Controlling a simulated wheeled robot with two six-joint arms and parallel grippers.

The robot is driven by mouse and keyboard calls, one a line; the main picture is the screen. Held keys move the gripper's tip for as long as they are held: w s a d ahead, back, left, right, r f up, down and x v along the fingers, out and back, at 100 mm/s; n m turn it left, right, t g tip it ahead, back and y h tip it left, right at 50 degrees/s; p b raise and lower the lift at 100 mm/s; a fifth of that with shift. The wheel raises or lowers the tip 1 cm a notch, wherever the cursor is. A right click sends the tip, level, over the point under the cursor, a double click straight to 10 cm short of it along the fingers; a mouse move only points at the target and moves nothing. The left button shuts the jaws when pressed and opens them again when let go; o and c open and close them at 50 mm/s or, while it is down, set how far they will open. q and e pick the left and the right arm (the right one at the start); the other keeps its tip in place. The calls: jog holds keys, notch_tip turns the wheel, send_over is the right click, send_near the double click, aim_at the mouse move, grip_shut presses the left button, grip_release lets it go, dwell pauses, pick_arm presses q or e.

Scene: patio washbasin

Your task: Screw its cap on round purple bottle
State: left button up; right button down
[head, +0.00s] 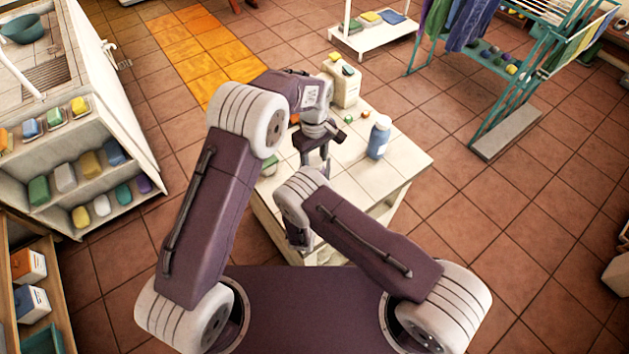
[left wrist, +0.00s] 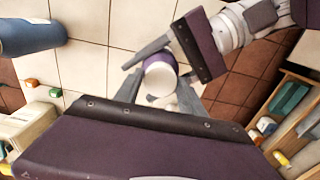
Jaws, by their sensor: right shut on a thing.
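In the left wrist view, the round purple bottle (left wrist: 160,76) shows nearly end-on, with a purple side and a pale round end facing the camera. My right gripper (left wrist: 148,82) reaches in from the upper right and is shut on it; its far finger is partly hidden. My left gripper (left wrist: 160,90) has its fingers apart, one on either side of the pale end; I cannot tell if they touch it. I cannot make out the cap as a separate piece. In the head view, my left gripper (head: 318,158) points down over the table, and the arms hide the bottle.
The table's right side is mostly clear. Shelves (head: 95,185) stand at left, and a teal drying rack (head: 500,80) stands at the back right.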

pick_arm(q)
grip_shut()
jog(key=m, duration=1.4)
jog(key=shift+m, duration=0.3)
jog(key=o, duration=0.6)
grip_release()
jog(key=shift+o, duration=0.2)
notch_tip(320, 180, up, 12)
